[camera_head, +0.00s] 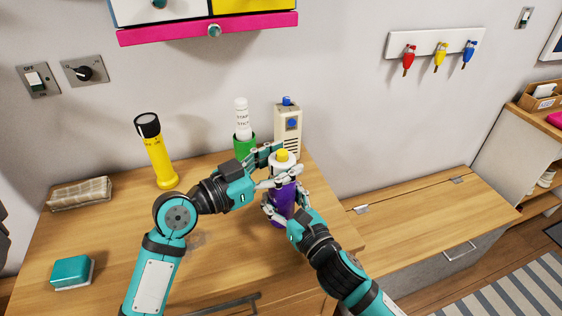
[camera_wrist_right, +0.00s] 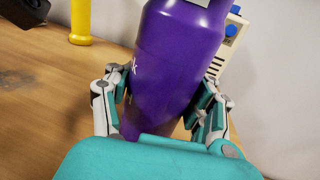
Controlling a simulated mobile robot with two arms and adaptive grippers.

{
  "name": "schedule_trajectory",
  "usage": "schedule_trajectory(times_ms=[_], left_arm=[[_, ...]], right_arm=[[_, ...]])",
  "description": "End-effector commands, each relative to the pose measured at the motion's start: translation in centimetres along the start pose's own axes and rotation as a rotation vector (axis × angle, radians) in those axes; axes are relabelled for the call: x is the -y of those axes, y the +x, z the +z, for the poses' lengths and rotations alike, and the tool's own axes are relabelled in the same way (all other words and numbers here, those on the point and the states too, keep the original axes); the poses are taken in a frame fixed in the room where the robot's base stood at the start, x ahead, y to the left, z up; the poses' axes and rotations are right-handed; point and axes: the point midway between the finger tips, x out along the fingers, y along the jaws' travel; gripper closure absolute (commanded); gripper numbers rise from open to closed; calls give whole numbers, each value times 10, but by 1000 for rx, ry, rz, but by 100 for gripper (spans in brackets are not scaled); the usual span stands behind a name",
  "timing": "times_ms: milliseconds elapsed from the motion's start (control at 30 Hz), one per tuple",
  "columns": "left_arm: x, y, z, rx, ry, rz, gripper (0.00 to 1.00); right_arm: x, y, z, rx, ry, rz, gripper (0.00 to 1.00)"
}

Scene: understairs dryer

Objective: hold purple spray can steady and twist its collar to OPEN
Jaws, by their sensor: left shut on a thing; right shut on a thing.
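The purple spray can (camera_head: 281,205) stands on the wooden table near its right edge, with a yellow nozzle (camera_head: 281,155) on top of a white collar (camera_head: 283,170). My left gripper (camera_head: 278,171) is shut on the collar from the left. My right gripper (camera_head: 279,207) is shut on the can's purple body below, from the front right. In the right wrist view the can body (camera_wrist_right: 175,65) fills the space between the right gripper's fingers (camera_wrist_right: 160,100). The can's top is out of that view, and any marks on the collar are hidden by the fingers.
A beige box with blue knobs (camera_head: 288,128) stands close behind the can. A white stain stick (camera_head: 241,115) in a green cup (camera_head: 244,146) and a yellow flashlight (camera_head: 156,155) stand behind my left arm. A pink-edged cabinet (camera_head: 170,32) hangs above.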

Motion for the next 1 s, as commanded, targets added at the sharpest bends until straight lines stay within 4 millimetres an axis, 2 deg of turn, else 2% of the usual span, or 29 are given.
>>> schedule_trajectory(times_ms=[500, 900, 933, 1000], left_arm=[[-1, 0, 1, -1, -5, -296, 81], [0, 0, 1, 0, -3, -322, 81], [0, -1, 1, 0, -3, -322, 48], [0, 0, 1, 0, -2, -322, 39]], right_arm=[[0, 0, 2, 4, -1, 1, 95], [0, 0, 2, 4, 0, 0, 95], [0, 0, 2, 4, 0, 0, 95], [0, 0, 2, 4, 0, 0, 95]])
